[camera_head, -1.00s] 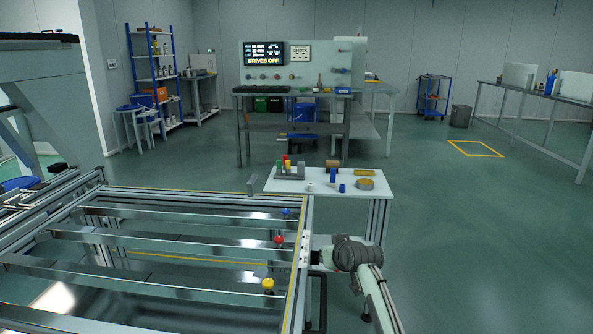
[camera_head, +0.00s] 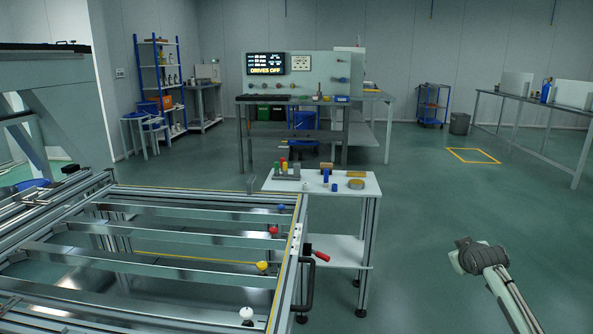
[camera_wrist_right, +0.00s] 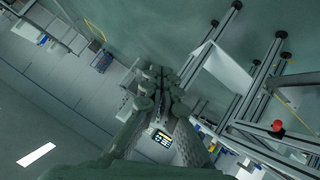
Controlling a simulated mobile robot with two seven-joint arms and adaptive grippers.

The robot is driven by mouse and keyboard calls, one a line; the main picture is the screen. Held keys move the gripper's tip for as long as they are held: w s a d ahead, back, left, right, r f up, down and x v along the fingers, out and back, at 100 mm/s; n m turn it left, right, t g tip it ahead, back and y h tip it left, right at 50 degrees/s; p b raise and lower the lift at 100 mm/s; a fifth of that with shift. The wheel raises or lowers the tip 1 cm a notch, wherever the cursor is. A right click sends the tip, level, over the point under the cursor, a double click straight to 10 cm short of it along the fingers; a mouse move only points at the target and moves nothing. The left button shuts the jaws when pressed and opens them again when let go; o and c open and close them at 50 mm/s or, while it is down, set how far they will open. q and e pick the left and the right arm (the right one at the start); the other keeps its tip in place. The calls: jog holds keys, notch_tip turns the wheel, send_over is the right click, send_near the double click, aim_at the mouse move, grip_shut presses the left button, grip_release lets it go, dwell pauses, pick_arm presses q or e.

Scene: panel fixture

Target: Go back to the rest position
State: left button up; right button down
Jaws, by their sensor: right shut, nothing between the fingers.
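My right arm (camera_head: 483,258) stands alone over the open floor at the lower right of the head view, apart from the frame and table. My right gripper (camera_wrist_right: 160,78) shows at the middle of the wrist view, with its dark fingers shut and nothing between them. My left gripper is in neither view. The aluminium panel fixture (camera_head: 150,239) fills the lower left of the head view. Blue (camera_head: 281,208), red (camera_head: 273,231), yellow (camera_head: 262,266) and white (camera_head: 246,314) knobs line its right side. A red handle (camera_head: 320,256) sticks out from its right edge, above a black bar handle (camera_head: 306,290).
A workbench with a "DRIVES OFF" screen (camera_head: 265,64) is farther back. The floor (camera_head: 430,220) around my right arm is clear.

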jog(key=s+d+r+h, duration=0.1)
jog(key=d+r, duration=0.1)
jog(key=d, duration=0.4)
jog(key=s+d+r+h, duration=0.1)
jog(key=s+d+r, duration=0.15)
jog(key=d, duration=0.35)
jog(key=s+a+f+n+g, duration=0.1)
jog(key=s+a+f+g, duration=0.1)
jog(key=s+f, duration=0.8)
jog(key=s+a+f+g, duration=0.1)
jog(key=s+f+g, duration=0.1)
jog(key=s+f, duration=0.8)
jog(key=s+a+f+n+g, duration=0.1)
jog(key=s+a+f+g, duration=0.1)
jog(key=s+f, duration=0.7)
jog(key=s+a+f+g, duration=0.2)
jog(key=s+f, duration=0.3)
jog(key=s, duration=0.7)
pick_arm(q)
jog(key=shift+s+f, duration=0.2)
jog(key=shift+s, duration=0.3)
pick_arm(e)
jog(key=s+a+f+m+y, duration=0.1)
jog(key=a+f+y, duration=0.1)
jog(key=a, duration=0.8)
jog(key=s+a+f+m+y, duration=0.1)
jog(key=a+f, duration=0.3)
jog(key=a, duration=0.7)
jog(key=shift+s+y, duration=0.4)
jog(key=shift+y, duration=0.4)
